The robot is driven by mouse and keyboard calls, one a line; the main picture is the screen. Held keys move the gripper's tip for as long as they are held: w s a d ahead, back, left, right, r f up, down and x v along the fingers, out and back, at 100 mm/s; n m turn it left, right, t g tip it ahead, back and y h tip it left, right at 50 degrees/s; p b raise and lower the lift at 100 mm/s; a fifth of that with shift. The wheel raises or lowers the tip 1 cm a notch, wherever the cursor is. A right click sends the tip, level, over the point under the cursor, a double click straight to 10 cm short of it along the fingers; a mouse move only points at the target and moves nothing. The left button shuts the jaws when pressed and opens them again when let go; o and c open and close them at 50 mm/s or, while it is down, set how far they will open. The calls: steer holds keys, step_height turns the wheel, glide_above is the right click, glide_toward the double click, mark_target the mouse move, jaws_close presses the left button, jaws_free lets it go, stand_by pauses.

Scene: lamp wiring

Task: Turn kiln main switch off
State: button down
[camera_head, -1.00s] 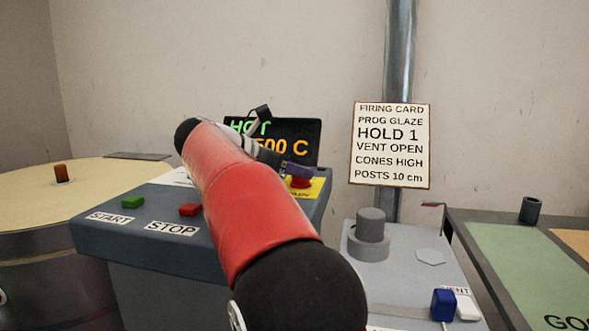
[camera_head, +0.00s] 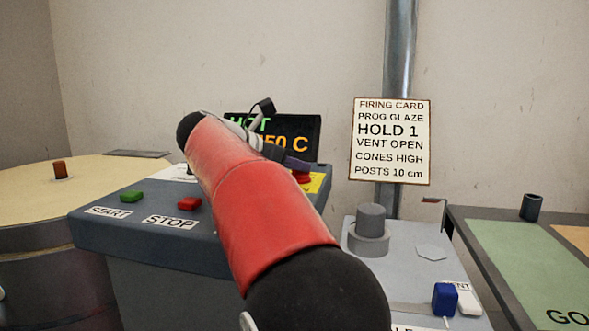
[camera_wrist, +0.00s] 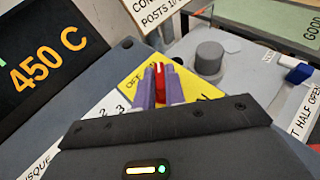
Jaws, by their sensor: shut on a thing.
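The kiln main switch is a red handle (camera_wrist: 159,75) on a yellow plate (camera_wrist: 204,86) in the wrist view, with "OFF" lettering partly visible on the plate. My gripper (camera_wrist: 160,82) has its two purple fingers closed on either side of the red handle. In the head view my gripper (camera_head: 297,164) is at the right of the control desk, and a bit of the red switch (camera_head: 304,177) shows beside it. My red and black arm hides much of the desk. The display (camera_head: 293,140) reads HOT and a number ending "50 C"; the wrist view shows 450 C.
A green START button (camera_head: 132,195) and a red STOP button (camera_head: 189,203) sit at the desk's left. A grey panel (camera_head: 395,270) with a round knob (camera_head: 370,220) and a blue switch (camera_head: 445,300) stands to the right. A firing card (camera_head: 391,140) hangs behind.

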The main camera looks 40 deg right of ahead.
steer(key=n+t, duration=0.1)
steer(key=n+t+b, duration=0.2)
steer(key=shift+s+d+t+y, duration=0.1)
steer(key=shift+s+t+y, duration=0.2)
steer(key=shift+s+r+n+t+y, duration=0.15)
steer(key=shift+n+t+y, duration=0.35)
steer(key=shift+n+t, duration=0.55)
steer(key=n+t+y+p, duration=0.1)
steer(key=n+t+p, duration=0.1)
steer(key=shift+d+r+n+t+y, duration=0.1)
steer(key=shift+n+t+y, duration=0.2)
steer(key=shift+n+t, duration=0.05)
steer(key=n+t+y+p, duration=0.1)
steer(key=n+y, duration=0.1)
steer(key=n+t+y, duration=0.2)
steer(key=shift+s+d+n+y+p, duration=0.15)
steer(key=shift+n+y+p, duration=0.15)
steer(key=shift+n+p, duration=0.1)
steer(key=shift+d+f+n+t+y, duration=0.2)
steer(key=shift+n+t+y, duration=0.15)
steer(key=shift+n+y, duration=0.75)
steer(key=shift+d+f+n+t+y, duration=0.15)
steer(key=shift+n+t+y, duration=0.2)
steer(key=shift+n+y, duration=0.7)
steer(key=shift+s+r+y, duration=0.1)
steer(key=shift+y, duration=0.35)
steer(key=c, duration=1.5)
jaws_free()
steer(key=shift+o, duration=0.2)
